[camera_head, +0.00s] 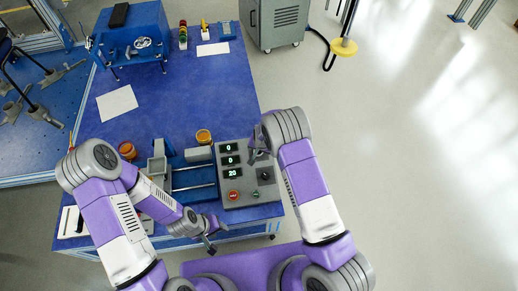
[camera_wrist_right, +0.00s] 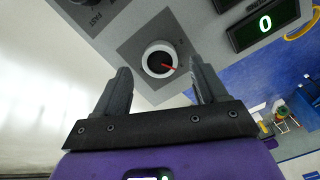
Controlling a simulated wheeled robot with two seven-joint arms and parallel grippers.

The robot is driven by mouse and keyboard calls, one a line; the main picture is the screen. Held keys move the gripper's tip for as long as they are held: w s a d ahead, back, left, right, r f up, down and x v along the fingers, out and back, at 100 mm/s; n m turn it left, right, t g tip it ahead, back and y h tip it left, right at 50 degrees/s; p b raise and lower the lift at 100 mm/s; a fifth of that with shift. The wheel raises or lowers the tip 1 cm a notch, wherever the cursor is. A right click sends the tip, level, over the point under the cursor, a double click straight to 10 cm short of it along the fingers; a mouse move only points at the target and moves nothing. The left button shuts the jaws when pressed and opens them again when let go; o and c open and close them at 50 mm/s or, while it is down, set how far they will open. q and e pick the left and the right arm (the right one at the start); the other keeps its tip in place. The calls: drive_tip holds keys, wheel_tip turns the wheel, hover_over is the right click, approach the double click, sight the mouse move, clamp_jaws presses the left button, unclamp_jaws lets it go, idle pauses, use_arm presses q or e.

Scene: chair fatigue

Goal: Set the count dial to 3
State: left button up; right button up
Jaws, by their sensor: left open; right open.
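The grey control panel (camera_head: 233,200) stands on the blue table and its displays read 0, 0 and 20. In the right wrist view a round dial (camera_wrist_right: 159,60) with a white ring, dark centre and red pointer sits on a dark square plate. The pointer is toward the right of that picture. My right gripper (camera_wrist_right: 160,80) is open, its two fingers on either side of the dial and apart from it; it hides this dial in the head view. My left gripper (camera_head: 211,241) is open and empty near the table's front edge, left of the panel.
A second black knob (camera_head: 265,174) is lower on the panel, above red and green buttons (camera_head: 233,195). The table's middle is mostly clear.

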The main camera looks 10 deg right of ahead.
drive_tip(key=p+v, duration=0.1)
drive_tip(key=v, duration=0.4)
drive_tip(key=shift+r, duration=0.15)
drive_tip(key=s+d+f+g, duration=0.1)
drive_tip(key=s+f, duration=0.2)
drive_tip(key=s, duration=0.3)
drive_tip(key=s+d+f+g, duration=0.1)
drive_tip(key=s+f, duration=0.2)
drive_tip(key=s, duration=0.3)
drive_tip(key=s+a+r+n+y, duration=0.1)
drive_tip(key=s+a+y, duration=0.1)
drive_tip(key=s, duration=0.6)
drive_tip(key=s+a+r+n+g+y, duration=0.1)
drive_tip(key=s, duration=0.7)
drive_tip(key=shift+s+a+r+n+y+p, duration=0.25)
drive_tip(key=shift+s+a+n+y+p, duration=0.05)
drive_tip(key=shift+s+a+y, duration=0.1)
